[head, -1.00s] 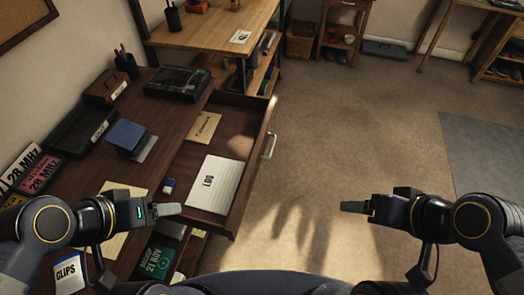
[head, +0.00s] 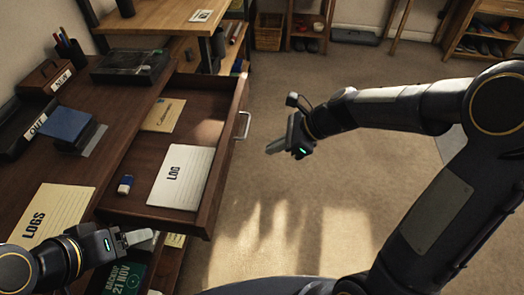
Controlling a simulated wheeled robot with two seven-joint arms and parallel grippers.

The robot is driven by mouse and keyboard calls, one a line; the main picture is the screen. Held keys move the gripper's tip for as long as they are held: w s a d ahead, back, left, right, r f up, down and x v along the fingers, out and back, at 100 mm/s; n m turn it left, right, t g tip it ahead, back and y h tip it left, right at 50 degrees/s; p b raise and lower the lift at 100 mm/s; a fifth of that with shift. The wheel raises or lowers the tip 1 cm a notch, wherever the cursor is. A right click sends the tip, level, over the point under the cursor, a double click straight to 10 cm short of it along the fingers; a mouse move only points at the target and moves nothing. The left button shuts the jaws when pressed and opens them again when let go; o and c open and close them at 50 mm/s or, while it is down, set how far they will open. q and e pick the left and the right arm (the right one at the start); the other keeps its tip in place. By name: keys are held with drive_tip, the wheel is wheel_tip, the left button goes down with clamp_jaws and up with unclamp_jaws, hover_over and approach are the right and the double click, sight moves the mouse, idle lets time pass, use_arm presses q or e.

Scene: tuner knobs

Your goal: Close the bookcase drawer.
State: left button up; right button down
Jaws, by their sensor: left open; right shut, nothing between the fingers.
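The bookcase drawer (head: 216,150) is pulled out to the right of the dark wooden desk top, with its inside in view. A metal bar handle (head: 242,124) is on its front. Inside lie a white LOG notebook (head: 181,177), a tan envelope (head: 163,115) and a small blue and white eraser (head: 125,184). My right gripper (head: 274,147) is shut and empty, in the air to the right of the drawer front, apart from the handle. My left gripper (head: 139,238) is open and empty near the drawer's near left corner; its finger gap is hard to see.
On the desk top are a LOGS pad (head: 45,216), a blue box (head: 68,124), an OUT tray (head: 18,125) and a black device (head: 130,65). A wooden shelf unit (head: 170,18) stands behind the drawer. The carpet (head: 300,215) right of the drawer is clear.

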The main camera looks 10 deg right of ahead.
sight(229, 162)
drive_tip(key=x, duration=0.3)
drive_tip(key=a+r+b+x, duration=0.1)
drive_tip(key=x, duration=0.3)
drive_tip(key=b+x, duration=0.1)
drive_tip(key=x, duration=0.2)
drive_tip(key=shift+w+a, duration=0.2)
drive_tip(key=shift+a, duration=0.15)
drive_tip(key=shift+w+a, duration=0.15)
drive_tip(key=shift+a, duration=0.3)
drive_tip(key=shift+a, duration=0.1)
